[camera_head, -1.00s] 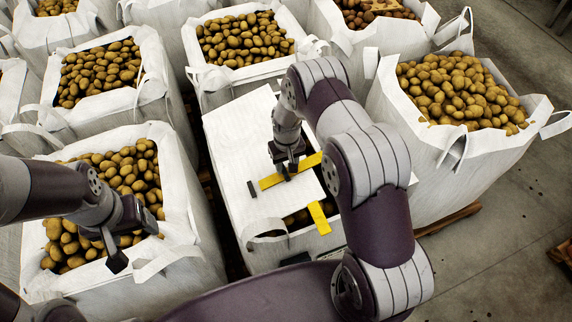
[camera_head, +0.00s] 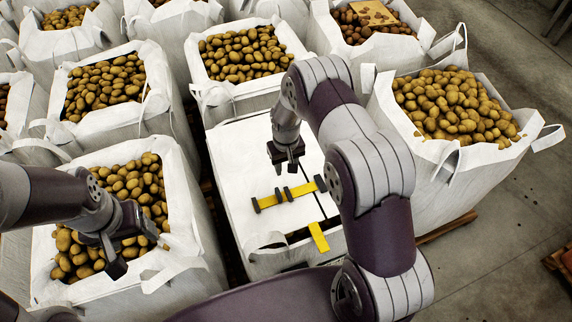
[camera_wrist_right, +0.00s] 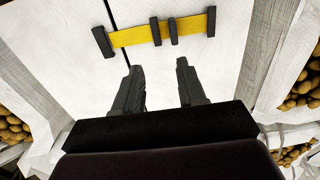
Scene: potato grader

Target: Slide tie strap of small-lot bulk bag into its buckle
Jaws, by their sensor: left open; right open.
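The small-lot bulk bag (camera_head: 238,150) stands in front of me, its top covered by white flaps. A yellow tie strap (camera_head: 268,200) lies flat across it and also shows in the right wrist view (camera_wrist_right: 130,37). Two dark bars (camera_wrist_right: 163,31) cross the strap near its middle. A dark piece (camera_wrist_right: 105,42) sits at one end, another (camera_wrist_right: 211,21) at the other. I cannot tell which is the buckle or whether the strap passes through. My right gripper (camera_head: 287,168) is open and empty, apart from the strap. My left gripper (camera_head: 138,250) is open above potatoes at the left.
A second yellow strap (camera_head: 319,237) hangs over the bag's near edge beside a narrow dark gap. Open potato bags (camera_head: 165,265) crowd the left and back. A full bag (camera_head: 480,160) stands close on the right. Bare floor (camera_head: 515,215) lies beyond it.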

